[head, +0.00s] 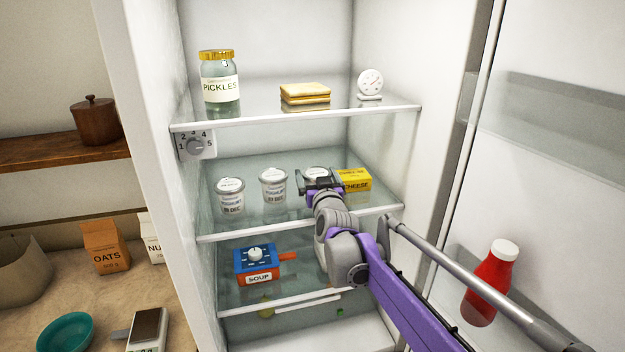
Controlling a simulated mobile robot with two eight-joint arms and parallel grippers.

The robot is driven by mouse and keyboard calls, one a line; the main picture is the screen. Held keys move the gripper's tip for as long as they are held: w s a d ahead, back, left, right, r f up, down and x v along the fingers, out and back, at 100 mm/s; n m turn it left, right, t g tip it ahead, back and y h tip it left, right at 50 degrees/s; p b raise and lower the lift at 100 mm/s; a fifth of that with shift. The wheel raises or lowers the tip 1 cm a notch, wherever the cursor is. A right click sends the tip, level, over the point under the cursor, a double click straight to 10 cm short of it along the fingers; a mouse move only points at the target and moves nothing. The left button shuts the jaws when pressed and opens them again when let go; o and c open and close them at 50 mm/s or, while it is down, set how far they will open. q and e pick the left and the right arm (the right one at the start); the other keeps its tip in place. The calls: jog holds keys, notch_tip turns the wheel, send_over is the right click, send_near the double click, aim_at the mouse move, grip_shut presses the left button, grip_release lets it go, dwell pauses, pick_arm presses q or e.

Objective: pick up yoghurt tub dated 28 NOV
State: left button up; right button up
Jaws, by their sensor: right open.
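Three white yoghurt tubs stand in a row on the fridge's middle shelf. The left tub (230,197) and the middle tub (273,186) show small date labels that appear to end in DEC. The third tub (317,173) is mostly hidden behind my right gripper (319,183); its lid shows above the jaws, but its date is hidden. My right gripper is open, in front of this third tub. I cannot tell whether the jaws touch or surround it. My left gripper is not in view.
A yellow cheese box (355,181) stands close right of the third tub. A pickles jar (220,84), a sandwich (305,96) and a dial (370,84) are on the shelf above. A soup container (257,263) sits below. The open door holds a red bottle (490,284).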

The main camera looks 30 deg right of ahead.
jog(key=shift+w+d+f, duration=0.1)
jog(key=shift+w+d, duration=0.1)
jog(key=shift+w, duration=0.15)
jog(key=shift+s+a+r, duration=0.15)
jog(key=shift+s+r, duration=0.15)
jog(key=shift+s, duration=0.3)
jog(key=shift+c, duration=0.2)
jog(key=shift+s+a+r, duration=0.15)
jog(key=shift+s, duration=0.1)
jog(key=shift+c, duration=1.1)
jog(key=shift+w+f, duration=0.2)
jog(key=shift+w, duration=0.05)
jog(key=c, duration=0.8)
